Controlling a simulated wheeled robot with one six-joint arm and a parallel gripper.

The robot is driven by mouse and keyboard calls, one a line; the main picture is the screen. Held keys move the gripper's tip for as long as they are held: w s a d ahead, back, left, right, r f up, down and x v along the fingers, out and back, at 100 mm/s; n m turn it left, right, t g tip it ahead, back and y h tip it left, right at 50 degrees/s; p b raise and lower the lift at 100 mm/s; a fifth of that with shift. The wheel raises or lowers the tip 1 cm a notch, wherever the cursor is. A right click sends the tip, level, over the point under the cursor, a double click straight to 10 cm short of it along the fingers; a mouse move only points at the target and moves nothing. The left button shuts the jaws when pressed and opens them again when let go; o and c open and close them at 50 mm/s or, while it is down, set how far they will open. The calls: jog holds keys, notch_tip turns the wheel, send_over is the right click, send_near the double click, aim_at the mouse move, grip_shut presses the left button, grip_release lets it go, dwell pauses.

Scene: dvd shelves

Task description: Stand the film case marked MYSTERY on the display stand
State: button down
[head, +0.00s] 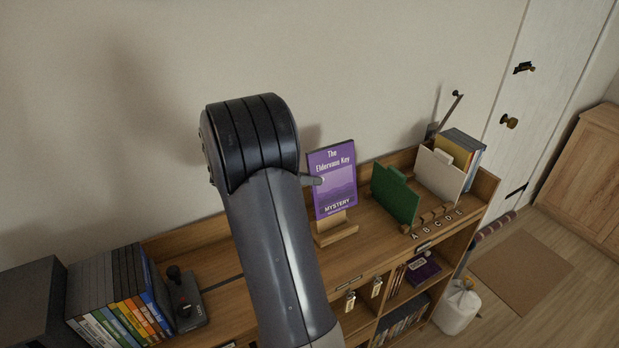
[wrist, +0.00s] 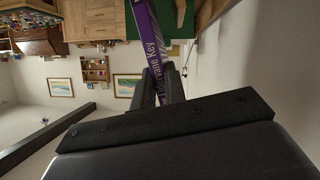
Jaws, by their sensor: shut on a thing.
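The purple film case marked MYSTERY (head: 335,187), titled The Eldervane Key, is upright with its cover facing the head camera. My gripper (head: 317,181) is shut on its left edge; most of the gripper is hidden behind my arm. The wooden display stand (head: 338,236) is on the shelf top directly below the case. Some of the stand's wood shows between the case's lower edge and the front ledge, so the case appears to be above the ledge. In the wrist view the case's purple spine (wrist: 148,40) runs between my gripper's fingers (wrist: 163,88).
Right of the stand are a green divider (head: 395,194), a white divider (head: 440,175) and several cases in lettered slots. At the left are a row of cases (head: 120,295) and a joystick (head: 183,295). The wall is close behind the shelf.

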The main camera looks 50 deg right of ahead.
notch_tip(320, 180, down, 7)
jog(key=b, duration=0.1)
jog(key=shift+b, duration=0.4)
jog(key=shift+f, duration=0.1)
dwell(0.8)
jog(key=c, duration=1.4)
grip_release()
jog(key=shift+o, duration=0.2)
jog(key=b+v, duration=0.2)
jog(key=v, duration=0.8)
jog(key=shift+a+r, duration=0.25)
jog(key=shift+a, duration=0.05)
jog(key=shift+w, duration=0.15)
